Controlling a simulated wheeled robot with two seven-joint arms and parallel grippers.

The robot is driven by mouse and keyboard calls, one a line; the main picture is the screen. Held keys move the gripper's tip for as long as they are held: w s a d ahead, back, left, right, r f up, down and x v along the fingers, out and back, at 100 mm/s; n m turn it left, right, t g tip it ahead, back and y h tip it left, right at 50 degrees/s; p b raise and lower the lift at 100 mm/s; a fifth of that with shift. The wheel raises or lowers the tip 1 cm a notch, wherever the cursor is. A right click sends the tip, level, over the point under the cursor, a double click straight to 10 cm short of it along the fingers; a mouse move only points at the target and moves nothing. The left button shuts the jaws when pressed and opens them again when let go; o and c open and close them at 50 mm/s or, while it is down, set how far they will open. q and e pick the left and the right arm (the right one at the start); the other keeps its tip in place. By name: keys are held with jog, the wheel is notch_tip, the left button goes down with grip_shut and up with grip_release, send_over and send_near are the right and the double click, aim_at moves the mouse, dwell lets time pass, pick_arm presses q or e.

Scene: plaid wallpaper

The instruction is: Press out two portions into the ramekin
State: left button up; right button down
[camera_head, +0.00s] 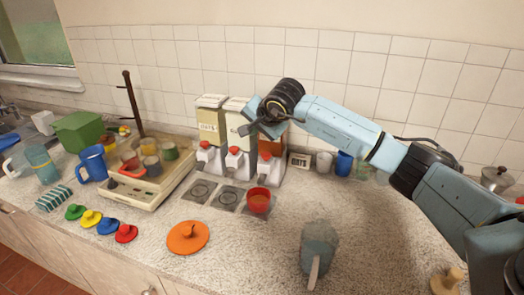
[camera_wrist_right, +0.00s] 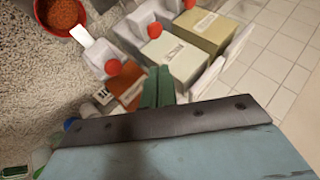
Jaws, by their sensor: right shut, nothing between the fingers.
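The red ramekin (camera_head: 259,199) stands upright on the right-hand grey pad, in front of the dispensers. In the right wrist view the ramekin (camera_wrist_right: 45,20) holds orange-brown grains. Three white dispensers with red knobs stand in a row: a left one (camera_head: 212,117), a middle one (camera_head: 236,108) and a right one (camera_head: 271,143) with orange-brown contents. My left gripper is out of view.
A small sign (camera_head: 299,161), a white cup (camera_head: 324,163) and a blue cup (camera_head: 343,163) stand right of the dispensers. An orange lid (camera_head: 188,237) and a grey-blue jug (camera_head: 318,245) are in front. A tray with cups (camera_head: 150,190) is left. The right-hand counter has free room.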

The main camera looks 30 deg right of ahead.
aim_at(267, 156)
jog(key=d, duration=0.1)
jog(key=d+r+h, duration=0.1)
jog(key=d, duration=0.1)
jog(key=d+r+h, duration=0.1)
jog(key=d, duration=0.1)
jog(key=shift+w, duration=0.2)
jog(key=shift+f, duration=0.15)
notch_tip(267, 156, down, 9)
jog(key=b, duration=0.6)
jog(key=shift+r, duration=0.2)
jog(key=shift+a, duration=0.1)
dwell(0.8)
jog(key=shift+f, duration=0.2)
dwell(0.4)
jog(key=shift+f+b, duration=0.25)
jog(key=shift+b, duration=0.05)
